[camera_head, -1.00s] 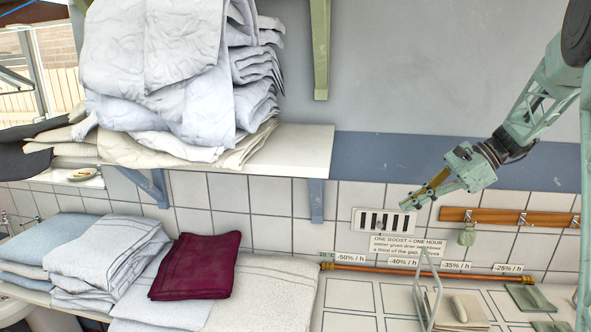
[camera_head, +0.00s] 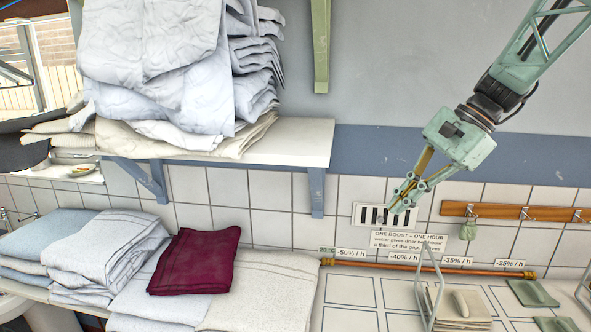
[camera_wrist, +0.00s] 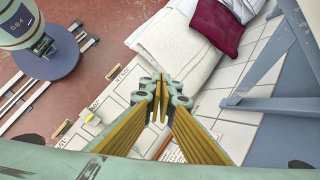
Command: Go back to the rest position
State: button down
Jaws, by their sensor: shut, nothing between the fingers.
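My gripper (camera_head: 403,203) is in the right half of the head view, in front of the tiled wall and over the right part of the black-and-white vent. Its fingers point down and to the left. They are shut with nothing between them. In the wrist view my gripper (camera_wrist: 160,82) shows its yellow fingers close together at the tips, with the marked worktop (camera_wrist: 112,105) below. My gripper touches nothing that I can see.
A shelf (camera_head: 305,143) with piled white linen (camera_head: 165,75) is at the upper left. A dark red folded cloth (camera_head: 197,262) lies on pale towels below. A wire rack (camera_head: 431,290) and a hook rail (camera_head: 500,212) are at the right. Bare wall (camera_head: 400,60) fills the upper middle.

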jog(key=s+a+n+h+b, duration=0.1)
jog(key=s+a+n+h, duration=0.15)
jog(key=s, duration=0.75)
jog(key=s+a+n+h+b, duration=0.1)
jog(key=s+a+n+b, duration=0.2)
jog(key=s, duration=0.8)
jog(key=s+d+f+n+t+h+b, duration=0.1)
jog(key=s+f+n, duration=0.1)
jog(key=s, duration=0.7)
jog(key=s+f+n+t+h, duration=0.2)
jog(key=s+n, duration=0.3)
jog(key=s, duration=0.3)
jog(key=shift+s+d+f+b, duration=0.4)
jog(key=shift+f, duration=0.35)
